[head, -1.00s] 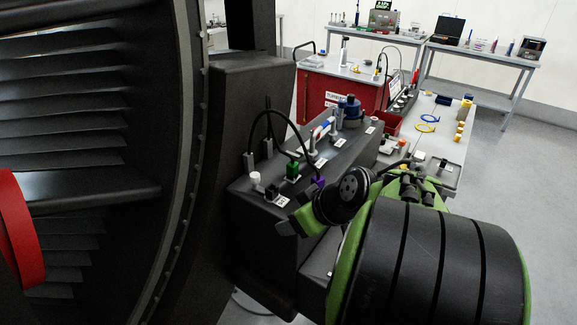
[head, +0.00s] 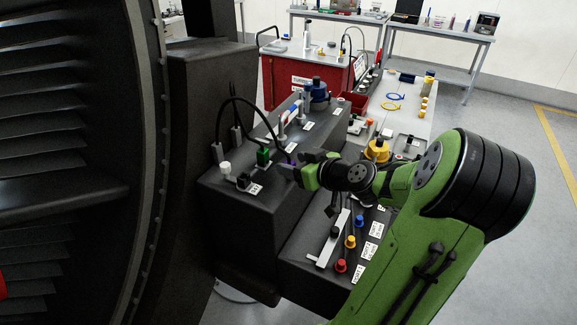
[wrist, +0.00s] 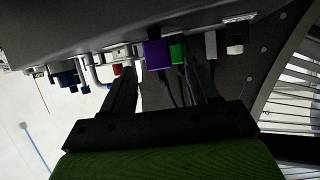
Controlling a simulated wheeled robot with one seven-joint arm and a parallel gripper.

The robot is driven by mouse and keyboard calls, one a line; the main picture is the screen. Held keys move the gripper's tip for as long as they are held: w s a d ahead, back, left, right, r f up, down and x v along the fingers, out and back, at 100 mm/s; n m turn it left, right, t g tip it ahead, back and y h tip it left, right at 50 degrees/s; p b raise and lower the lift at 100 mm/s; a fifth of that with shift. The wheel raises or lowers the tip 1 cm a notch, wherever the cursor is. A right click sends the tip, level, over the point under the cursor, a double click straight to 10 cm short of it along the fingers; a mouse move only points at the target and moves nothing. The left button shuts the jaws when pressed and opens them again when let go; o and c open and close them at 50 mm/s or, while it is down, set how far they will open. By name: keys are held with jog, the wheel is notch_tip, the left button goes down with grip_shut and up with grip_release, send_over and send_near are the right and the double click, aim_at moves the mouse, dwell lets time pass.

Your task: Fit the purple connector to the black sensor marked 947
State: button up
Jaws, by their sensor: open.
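The purple connector (head: 290,162) is on top of the dark box beside the engine, partly hidden by my gripper. In the wrist view the purple connector (wrist: 157,54) shows between and just beyond my finger tips, with a dark cable. My gripper (head: 297,168) is open; its two fingers (wrist: 163,82) are apart, and I cannot tell if either touches the connector. A small black part (head: 243,180) with a white label stands on the box's near end; it may be a sensor, but its number is unreadable.
A green connector (head: 263,157) stands close to the purple one, and a white-capped part (head: 225,169) is at the near left. Black cables arch over the box. A lower panel (head: 318,255) carries red, yellow and blue knobs. The engine (head: 70,160) fills the left.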

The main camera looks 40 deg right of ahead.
aim_at(288, 161)
jog(key=x, duration=0.5)
jog(key=shift+p, duration=0.3)
jog(key=shift+s+a, duration=0.15)
jog(key=shift+c, duration=1.3)
jog(key=c, duration=0.8)
jog(key=shift+r, duration=0.1)
